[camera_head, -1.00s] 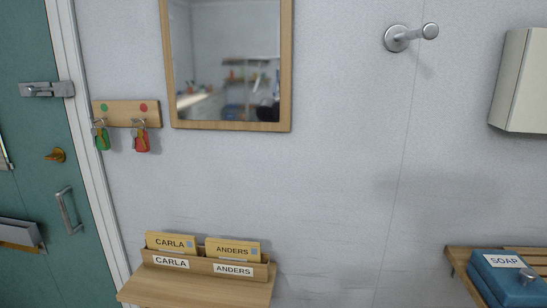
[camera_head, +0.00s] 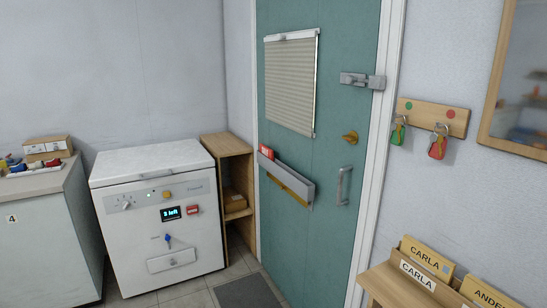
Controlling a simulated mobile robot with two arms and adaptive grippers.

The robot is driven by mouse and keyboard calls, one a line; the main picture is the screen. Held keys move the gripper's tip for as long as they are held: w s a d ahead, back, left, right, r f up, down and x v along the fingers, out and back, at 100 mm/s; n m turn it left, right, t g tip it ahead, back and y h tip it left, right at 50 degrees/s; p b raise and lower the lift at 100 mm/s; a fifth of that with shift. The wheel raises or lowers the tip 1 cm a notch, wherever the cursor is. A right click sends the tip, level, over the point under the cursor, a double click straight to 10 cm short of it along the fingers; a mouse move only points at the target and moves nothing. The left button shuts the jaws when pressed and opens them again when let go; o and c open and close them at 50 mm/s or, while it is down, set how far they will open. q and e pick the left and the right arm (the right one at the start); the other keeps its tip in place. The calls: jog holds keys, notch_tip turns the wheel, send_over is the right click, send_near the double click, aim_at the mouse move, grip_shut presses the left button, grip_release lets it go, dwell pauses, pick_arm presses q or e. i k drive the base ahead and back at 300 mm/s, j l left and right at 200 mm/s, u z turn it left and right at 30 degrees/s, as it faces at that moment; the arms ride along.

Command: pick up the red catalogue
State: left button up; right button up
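A small red item, which looks like the red catalogue (camera_head: 266,152), stands at the left end of a grey holder (camera_head: 290,186) on the teal door. Only its upper part shows; the holder's front hides the rest. Neither of my grippers is in the view.
A white machine (camera_head: 158,220) with a display stands left of the door (camera_head: 330,220), with a wooden shelf (camera_head: 227,150) between them. A cabinet (camera_head: 40,235) is at far left. A wooden shelf with name cards (camera_head: 425,255) juts out at lower right. A dark mat (camera_head: 247,292) lies on the floor.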

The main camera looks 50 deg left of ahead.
aim_at(266, 150)
jog(key=i+j+u, duration=0.1)
jog(key=j+u, duration=0.15)
jog(key=u, duration=0.15)
jog(key=i+j+u, duration=0.1)
jog(key=j+u, duration=0.15)
jog(key=u, duration=0.2)
jog(key=i+j+u, duration=0.15)
jog(key=u, duration=0.25)
jog(key=i+j+u, duration=0.15)
jog(key=u, duration=0.3)
jog(key=i+j+z, duration=0.2)
jog(key=i, duration=0.3)
jog(key=i+j+z, duration=0.15)
jog(key=i+j, duration=0.35)
